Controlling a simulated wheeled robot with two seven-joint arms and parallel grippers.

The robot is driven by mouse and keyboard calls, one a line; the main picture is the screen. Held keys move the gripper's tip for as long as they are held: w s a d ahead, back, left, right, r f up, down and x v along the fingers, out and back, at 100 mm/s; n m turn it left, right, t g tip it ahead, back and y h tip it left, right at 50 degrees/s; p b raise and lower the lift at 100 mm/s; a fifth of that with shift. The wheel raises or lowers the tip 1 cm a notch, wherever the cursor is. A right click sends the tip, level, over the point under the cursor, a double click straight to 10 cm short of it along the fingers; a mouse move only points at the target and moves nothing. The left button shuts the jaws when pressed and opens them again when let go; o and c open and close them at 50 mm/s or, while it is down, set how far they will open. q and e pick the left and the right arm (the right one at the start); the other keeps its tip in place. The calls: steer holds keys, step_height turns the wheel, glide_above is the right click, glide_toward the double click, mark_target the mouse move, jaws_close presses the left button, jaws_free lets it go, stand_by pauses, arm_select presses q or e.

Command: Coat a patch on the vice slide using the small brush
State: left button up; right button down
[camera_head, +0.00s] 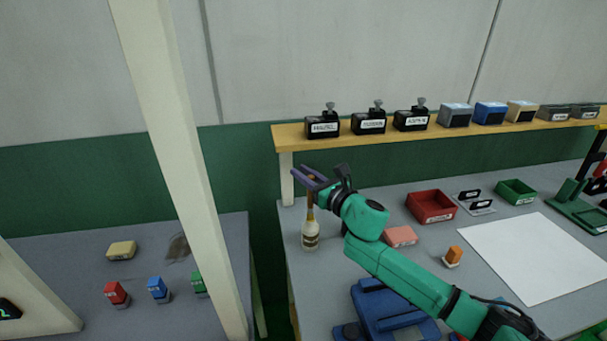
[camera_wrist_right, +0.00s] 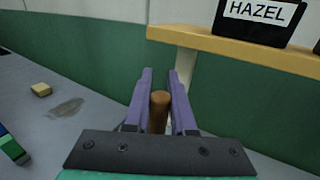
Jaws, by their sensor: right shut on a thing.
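My right gripper (camera_head: 311,178), with purple fingers, is shut on the brown wooden handle of the small brush (camera_head: 310,204). In the right wrist view the round handle (camera_wrist_right: 159,108) sits between the two fingers (camera_wrist_right: 160,95). The brush is upright, and its lower end meets the neck of a cream bottle (camera_head: 310,237) with a dark label; its bristles are hidden. A blue machine (camera_head: 388,312), which may be the vice, stands at the front of the right bench, partly behind my right arm. I cannot make out its slide. My left gripper is not in view.
A wooden shelf (camera_head: 445,132) with stamps and ink pads runs above the bench's back. A red bin (camera_head: 431,206), green bin (camera_head: 516,191), pink block (camera_head: 400,236), orange-topped item (camera_head: 453,256) and white sheet (camera_head: 540,255) lie on the bench. A pale post (camera_head: 180,160) stands left.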

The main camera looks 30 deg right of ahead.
steer(key=shift+f, duration=0.2)
step_height(320, 180, up, 7)
steer(key=p, duration=0.6)
stand_by(0.6)
